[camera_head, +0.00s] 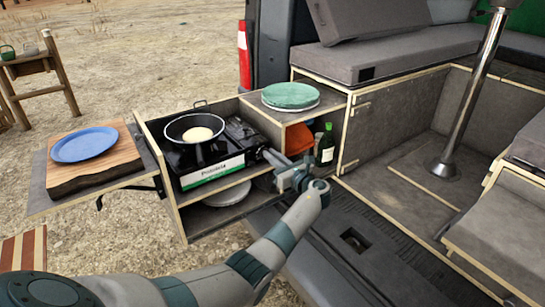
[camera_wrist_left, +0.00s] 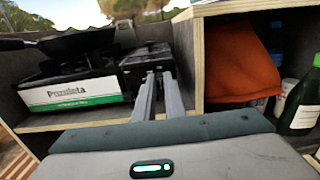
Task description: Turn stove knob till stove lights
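The portable stove (camera_head: 217,170) sits on the shelf of the pull-out kitchen box, with a white and green label on its front. It also shows in the wrist view (camera_wrist_left: 70,92), with its dark control end (camera_wrist_left: 145,55) at the right. I cannot make out the knob; it is dark or hidden behind my fingers. My left gripper (camera_head: 270,165) is in front of the stove's right end, apart from it as far as I can tell. Its two fingers (camera_wrist_left: 158,88) point at the control end with a narrow empty gap between them. My right gripper is not in view.
A frying pan (camera_head: 195,133) with something pale inside sits on the stove. Right of it are a divider panel, an orange cloth (camera_wrist_left: 238,62) and a green bottle (camera_wrist_left: 300,100). Green plates (camera_head: 290,96) lie on top. A blue plate (camera_head: 85,144) rests on a wooden board at left.

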